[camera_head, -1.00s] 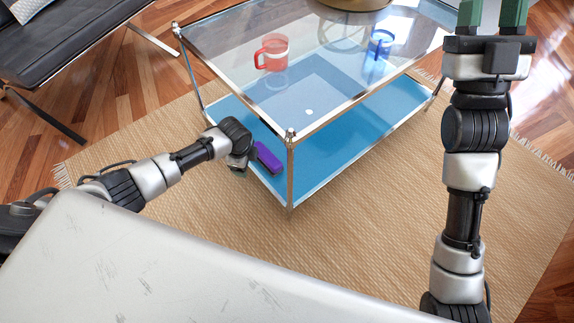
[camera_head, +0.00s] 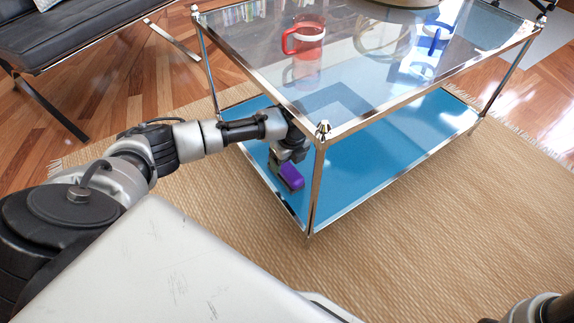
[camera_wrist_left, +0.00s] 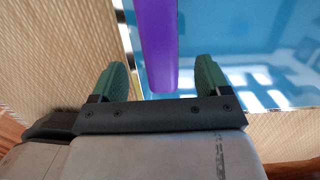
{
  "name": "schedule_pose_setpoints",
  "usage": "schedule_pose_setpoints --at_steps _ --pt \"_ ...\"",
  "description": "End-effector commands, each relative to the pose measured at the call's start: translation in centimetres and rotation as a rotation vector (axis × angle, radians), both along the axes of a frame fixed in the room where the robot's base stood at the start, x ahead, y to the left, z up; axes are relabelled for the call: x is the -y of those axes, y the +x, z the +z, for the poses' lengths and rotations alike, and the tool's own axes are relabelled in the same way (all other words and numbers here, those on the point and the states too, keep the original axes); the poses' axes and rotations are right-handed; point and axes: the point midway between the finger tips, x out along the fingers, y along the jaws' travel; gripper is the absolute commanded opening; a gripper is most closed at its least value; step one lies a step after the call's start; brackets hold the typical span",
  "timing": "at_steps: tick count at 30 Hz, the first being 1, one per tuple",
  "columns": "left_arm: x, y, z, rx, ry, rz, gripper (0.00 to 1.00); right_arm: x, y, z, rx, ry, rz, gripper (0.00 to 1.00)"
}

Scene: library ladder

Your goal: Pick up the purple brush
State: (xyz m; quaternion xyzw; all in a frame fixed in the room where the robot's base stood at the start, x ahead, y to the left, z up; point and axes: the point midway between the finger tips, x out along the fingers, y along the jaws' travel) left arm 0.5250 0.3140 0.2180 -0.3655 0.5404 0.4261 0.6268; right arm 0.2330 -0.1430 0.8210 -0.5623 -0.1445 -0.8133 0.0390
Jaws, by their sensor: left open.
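The purple brush (camera_head: 291,177) lies on the blue lower shelf (camera_head: 345,185) of the glass table, near its front left corner. In the left wrist view the brush (camera_wrist_left: 158,45) is a long purple bar running up from between the fingers. My left gripper (camera_wrist_left: 160,82) is open, with one green fingertip on each side of the brush's near end. The fingers do not appear to touch it. In the head view my left gripper (camera_head: 283,172) is at the shelf's left edge, below the glass top, and partly hides the brush. My right gripper is out of view.
The glass tabletop (camera_head: 365,75) with its metal frame is above the shelf, and a corner post (camera_head: 317,185) stands just right of the brush. A red mug (camera_head: 305,38) and a blue mug (camera_head: 428,52) stand on top. Woven rug surrounds the table.

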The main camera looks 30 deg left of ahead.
Motion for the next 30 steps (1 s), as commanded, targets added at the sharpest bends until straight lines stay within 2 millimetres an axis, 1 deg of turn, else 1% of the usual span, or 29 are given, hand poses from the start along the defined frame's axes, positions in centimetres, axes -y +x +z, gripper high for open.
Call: schedule_pose_setpoints --at_steps 5,8,12,15,21,23,30 --pt "-0.4 0.1 -1.9 0.001 0.001 0.001 0.77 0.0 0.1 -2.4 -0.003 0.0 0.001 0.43" --pt "-0.6 0.2 -3.1 0.003 0.001 0.001 0.77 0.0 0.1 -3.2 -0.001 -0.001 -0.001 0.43" --pt "-0.9 0.3 -4.7 0.002 0.0 0.001 0.77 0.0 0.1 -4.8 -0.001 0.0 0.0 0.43" --pt "-1.0 0.4 -4.9 0.002 0.0 0.001 0.77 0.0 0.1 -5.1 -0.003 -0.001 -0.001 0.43" --pt "-1.0 0.3 -4.7 0.002 0.0 0.001 0.77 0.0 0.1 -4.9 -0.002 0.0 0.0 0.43" --pt "-1.0 0.3 -4.7 0.002 0.0 0.001 0.69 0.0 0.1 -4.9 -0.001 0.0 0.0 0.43" --pt "-1.0 0.3 -4.7 0.002 0.0 0.002 0.32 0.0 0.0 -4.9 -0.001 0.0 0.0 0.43"
